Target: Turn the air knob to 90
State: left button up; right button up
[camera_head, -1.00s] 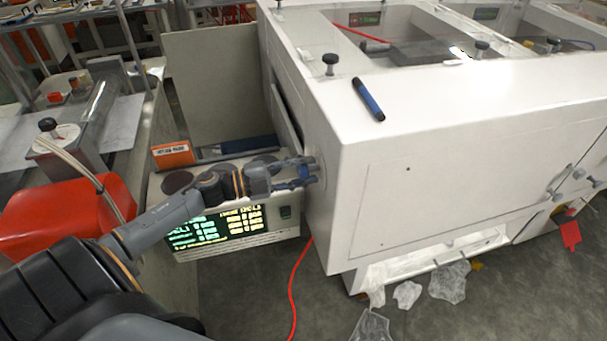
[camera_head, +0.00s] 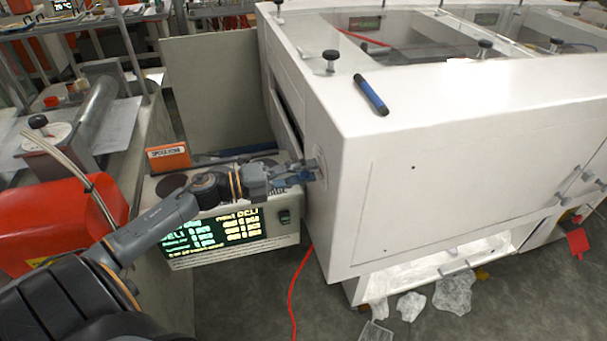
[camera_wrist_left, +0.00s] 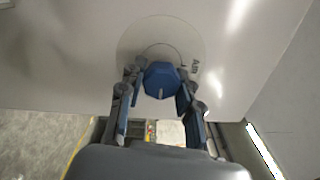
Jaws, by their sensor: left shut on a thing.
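The air knob (camera_wrist_left: 161,80) is a blue faceted knob on a pale round dial plate (camera_wrist_left: 132,42) on the machine's side. An "Air" label (camera_wrist_left: 194,67) is beside it in the left wrist view. The knob has a pale mark toward the bottom of the picture; I cannot read an angle or number. My left gripper (camera_head: 316,171) is at the left side face of the white machine (camera_head: 440,120). It is shut on the knob, one finger on each side, as the left wrist view (camera_wrist_left: 160,92) shows. In the head view its fingers mostly hide the knob. My right gripper is out of view.
A control box (camera_head: 225,235) with a lit display stands below my left arm. An orange sign (camera_head: 168,157) is behind the arm. A blue marker (camera_head: 370,96) lies on the machine top. A red cable (camera_head: 297,295) runs down to the floor. Clear plastic scraps lie on the floor.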

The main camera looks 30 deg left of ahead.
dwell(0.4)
pick_arm(q)
jog(key=o, duration=1.2)
jog(key=v, duration=1.2)
jog(key=shift+a, duration=0.1)
jog(key=shift+w, duration=0.1)
